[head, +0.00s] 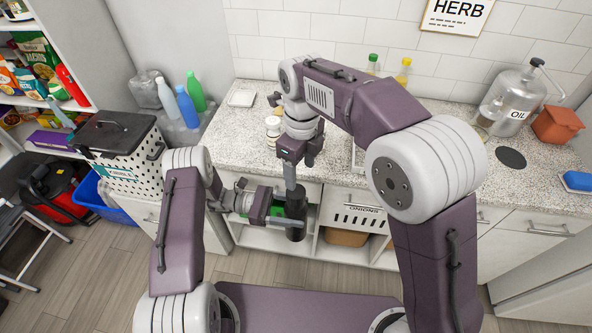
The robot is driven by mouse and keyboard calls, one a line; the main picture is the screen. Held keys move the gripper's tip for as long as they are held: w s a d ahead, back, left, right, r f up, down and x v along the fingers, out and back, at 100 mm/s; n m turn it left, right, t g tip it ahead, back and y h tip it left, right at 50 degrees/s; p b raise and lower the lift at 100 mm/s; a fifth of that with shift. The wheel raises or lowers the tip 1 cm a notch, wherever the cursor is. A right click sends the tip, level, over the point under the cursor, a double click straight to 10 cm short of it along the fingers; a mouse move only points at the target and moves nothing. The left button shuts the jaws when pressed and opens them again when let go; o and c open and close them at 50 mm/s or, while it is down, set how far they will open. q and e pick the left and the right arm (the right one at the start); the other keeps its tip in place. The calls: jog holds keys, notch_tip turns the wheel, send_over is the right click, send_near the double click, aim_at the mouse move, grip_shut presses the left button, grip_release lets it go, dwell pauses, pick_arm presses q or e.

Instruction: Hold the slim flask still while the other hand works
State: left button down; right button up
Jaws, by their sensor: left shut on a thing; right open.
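The slim flask (297,230) is a dark, near-black cylinder in the middle of the head view, held about upright in front of the counter. My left gripper (285,218) comes in from the left and is shut on the flask's side. My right gripper (291,182) points down from above, directly over the top of the flask. It is open, and its fingertips look close to or around the flask's upper end; I cannot tell whether they touch it. The fingers partly hide the flask's top.
An onions drawer (352,212) and open shelves lie below. A black-lidded dotted bin (120,160) is at left.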

aim_at(296, 191)
jog(key=shift+s+a+f, duration=0.1)
jog(key=shift+s+a, duration=0.35)
notch_tip(296, 191, down, 8)
jog(key=shift+w, duration=0.1)
grip_shut()
jog(key=n, duration=1.2)
jog(key=shift+n, duration=0.4)
jog(key=n, duration=2.2)
jog(key=shift+n, duration=0.3)
jog(key=n, duration=0.6)
jog(key=shift+n, duration=0.4)
jog(key=n, duration=1.2)
jog(key=shift+r, duration=0.2)
